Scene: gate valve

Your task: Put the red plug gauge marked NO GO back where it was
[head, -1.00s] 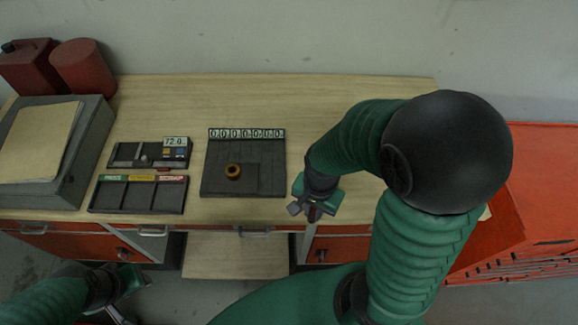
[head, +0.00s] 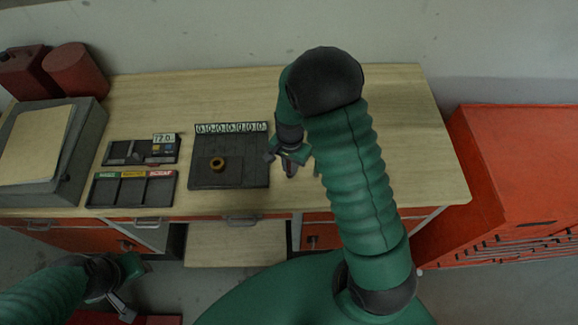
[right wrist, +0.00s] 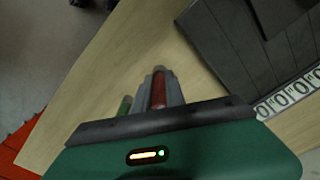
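The red plug gauge (right wrist: 158,88) shows as a red cylinder between the grey fingers of my right gripper (right wrist: 160,92) in the right wrist view. The fingers are shut on it, and no marking on it can be read. In the head view my right gripper (head: 287,158) is over the bench, right of the dark board, with a bit of red at its tip. A green cylinder (right wrist: 124,107) shows beside the fingers in the right wrist view; I cannot tell if it touches them. My left gripper (head: 118,288) is low at the left, in front of the bench; its fingers are unclear.
A dark board (head: 240,150) with a row of number plates bears a brass ring (head: 217,164). Left of it are a labelled three-part tray (head: 133,205) and a smaller tray (head: 122,150) with a 72.0 display. A red cabinet (head: 510,180) stands at right.

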